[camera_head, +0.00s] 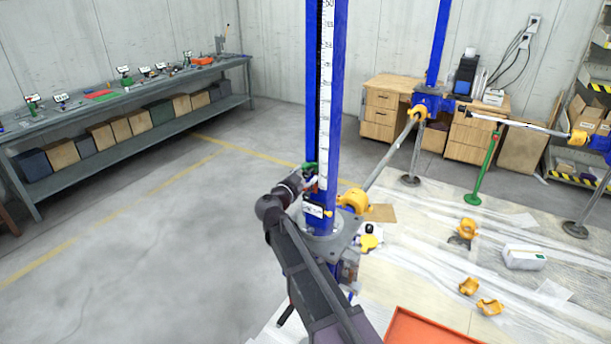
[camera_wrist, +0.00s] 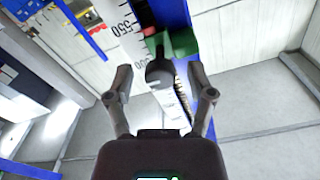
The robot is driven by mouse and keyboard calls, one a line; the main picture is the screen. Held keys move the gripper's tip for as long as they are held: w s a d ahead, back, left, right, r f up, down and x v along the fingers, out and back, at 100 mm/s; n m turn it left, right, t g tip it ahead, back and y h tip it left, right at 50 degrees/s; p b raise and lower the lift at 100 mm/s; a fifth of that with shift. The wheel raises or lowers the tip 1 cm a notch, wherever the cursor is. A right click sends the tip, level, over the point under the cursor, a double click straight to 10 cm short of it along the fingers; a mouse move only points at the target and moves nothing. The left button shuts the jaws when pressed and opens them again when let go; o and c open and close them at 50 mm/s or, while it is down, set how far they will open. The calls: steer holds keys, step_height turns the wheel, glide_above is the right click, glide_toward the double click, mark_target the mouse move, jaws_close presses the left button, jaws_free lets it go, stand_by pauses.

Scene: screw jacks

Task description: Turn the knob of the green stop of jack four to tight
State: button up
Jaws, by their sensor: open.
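A blue jack column (camera_head: 343,100) with a white printed scale (camera_head: 325,90) rises in the head view. The green stop (camera_head: 309,169) sits low on this column, partly hidden by my arm. In the wrist view the green stop (camera_wrist: 184,43) lies beside the scale (camera_wrist: 128,38), with a small red part (camera_wrist: 150,31) next to it. A dark round knob (camera_wrist: 160,73) projects from the stop towards my wrist. My gripper (camera_wrist: 159,82) is open, one finger on each side of the knob, with gaps visible on both sides. The jack's number is too small to read.
A yellow-orange clamp (camera_head: 354,200) joins a bar at the column's right. A workbench (camera_head: 120,110) stands along the left wall. More blue jacks, a green post (camera_head: 482,170) and loose yellow fittings (camera_head: 468,286) are at right. An orange tray (camera_head: 425,330) is in front.

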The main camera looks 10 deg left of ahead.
steer(key=v, duration=1.2)
stand_by(0.3)
steer(key=d+f+n+g+h+b, duration=0.1)
steer(key=d+f+g+b, duration=0.15)
steer(key=d+f, duration=0.4)
steer(key=s+d+f+g+b, duration=0.1)
steer(key=d+f+g, duration=0.3)
steer(key=d, duration=0.6)
steer(key=d+f+n+g+h+b, duration=0.1)
steer(key=d+f+g, duration=0.2)
steer(key=d+f, duration=0.4)
steer(key=s+d+f+n+g+y+b, duration=0.5)
steer(key=s+d+f+g+y, duration=0.2)
steer(key=s+d+f, duration=0.4)
steer(key=s+d, duration=0.2)
steer(key=d, duration=0.1)
steer(key=shift+d+f+n+y+b, duration=0.15)
steer(key=shift+d+n+y+b, duration=0.15)
steer(key=shift+d+y+b, duration=0.1)
steer(key=shift+g, duration=0.25)
